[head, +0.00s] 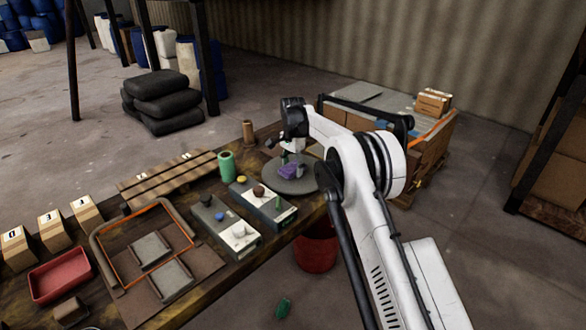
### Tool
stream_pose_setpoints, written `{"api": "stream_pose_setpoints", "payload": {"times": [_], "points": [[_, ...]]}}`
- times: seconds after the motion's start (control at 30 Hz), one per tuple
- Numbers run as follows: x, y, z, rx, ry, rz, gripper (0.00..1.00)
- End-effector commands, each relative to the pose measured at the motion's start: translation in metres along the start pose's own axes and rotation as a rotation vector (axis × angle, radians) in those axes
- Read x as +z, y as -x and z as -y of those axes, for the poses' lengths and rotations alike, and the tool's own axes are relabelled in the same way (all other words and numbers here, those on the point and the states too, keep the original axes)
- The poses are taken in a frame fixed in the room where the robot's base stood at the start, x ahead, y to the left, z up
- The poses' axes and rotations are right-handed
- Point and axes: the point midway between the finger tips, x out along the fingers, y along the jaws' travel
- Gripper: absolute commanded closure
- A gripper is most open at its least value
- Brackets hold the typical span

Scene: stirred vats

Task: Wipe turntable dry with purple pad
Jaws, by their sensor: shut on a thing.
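The turntable (298,188) is a round grey disc near the right end of the wooden table. The purple pad (289,171) is on or just above the disc, left of its middle. My gripper (288,160) comes down from above and is shut on the purple pad. The fingers are small and dark here, and the arm hides part of the disc's right side. I cannot tell whether the disc is wet.
Two grey control boxes (223,228) with knobs and a green cylinder (226,163) stand left of the turntable. A brown cylinder (248,132) stands behind. A red bucket (315,252) is on the floor below the table edge. A red tray (60,276) lies far left.

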Motion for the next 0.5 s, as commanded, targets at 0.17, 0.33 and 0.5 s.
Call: {"api": "stream_pose_setpoints", "payload": {"times": [0.17,0.33,0.5], "points": [[0.001,0.003,-0.001,0.0,-0.003,0.0,0.82],[0.0,0.03,-0.002,0.0,-0.004,0.0,0.82],[-0.002,0.045,-0.003,0.0,-0.006,0.0,0.82]]}}
